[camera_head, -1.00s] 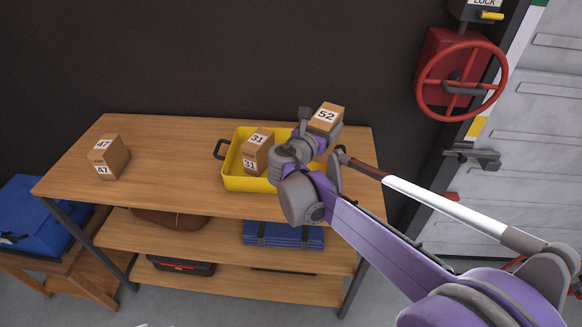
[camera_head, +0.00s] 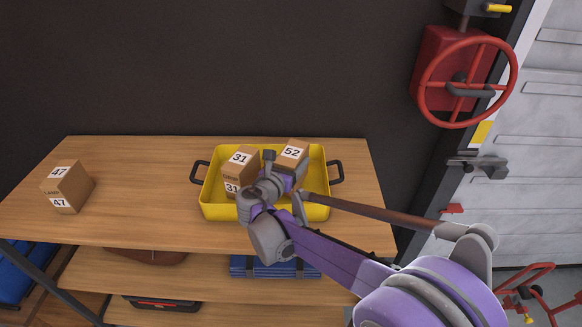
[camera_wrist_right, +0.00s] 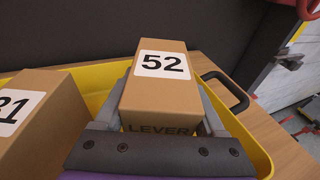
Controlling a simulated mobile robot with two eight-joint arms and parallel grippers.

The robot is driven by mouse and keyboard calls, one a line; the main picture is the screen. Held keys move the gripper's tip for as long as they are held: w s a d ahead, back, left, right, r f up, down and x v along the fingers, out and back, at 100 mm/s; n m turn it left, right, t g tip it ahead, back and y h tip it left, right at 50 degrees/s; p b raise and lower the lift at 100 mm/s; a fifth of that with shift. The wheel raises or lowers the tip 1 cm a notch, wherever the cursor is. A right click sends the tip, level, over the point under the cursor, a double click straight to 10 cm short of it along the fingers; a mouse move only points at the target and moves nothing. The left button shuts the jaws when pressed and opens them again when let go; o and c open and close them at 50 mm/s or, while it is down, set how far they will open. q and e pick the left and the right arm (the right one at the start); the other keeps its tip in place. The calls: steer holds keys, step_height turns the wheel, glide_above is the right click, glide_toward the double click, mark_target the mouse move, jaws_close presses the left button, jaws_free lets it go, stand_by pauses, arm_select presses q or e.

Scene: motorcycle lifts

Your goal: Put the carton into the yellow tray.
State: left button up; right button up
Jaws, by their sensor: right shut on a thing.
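The yellow tray (camera_head: 318,186) with black handles stands on the wooden bench top. A carton marked 52 (camera_head: 292,152) is in my right gripper (camera_head: 284,176), which is shut on it, over the right half of the tray. In the right wrist view the carton marked 52 (camera_wrist_right: 160,92) sits between the fingers, within the outline of the yellow tray (camera_wrist_right: 247,143). Whether its base touches the tray floor is hidden. A carton marked 31 (camera_head: 240,162) stands in the tray's left half, partly behind my arm. My left gripper is out of view.
A carton marked 47 (camera_head: 68,187) stands at the bench's left end. The bench top (camera_head: 145,190) between it and the tray is clear. A dark wall is behind. A red valve wheel (camera_head: 467,83) is on the right.

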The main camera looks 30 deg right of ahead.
steer(key=shift+w+d+f, duration=0.1)
steer(key=shift+w+f, duration=0.1)
steer(key=shift+f, duration=0.9)
steer(key=shift+s, duration=0.1)
steer(key=shift+f, duration=0.1)
steer(key=o, duration=1.6)
steer(key=shift+c, duration=0.2)
steer(key=shift+r, duration=0.2)
steer(key=v, duration=1.2)
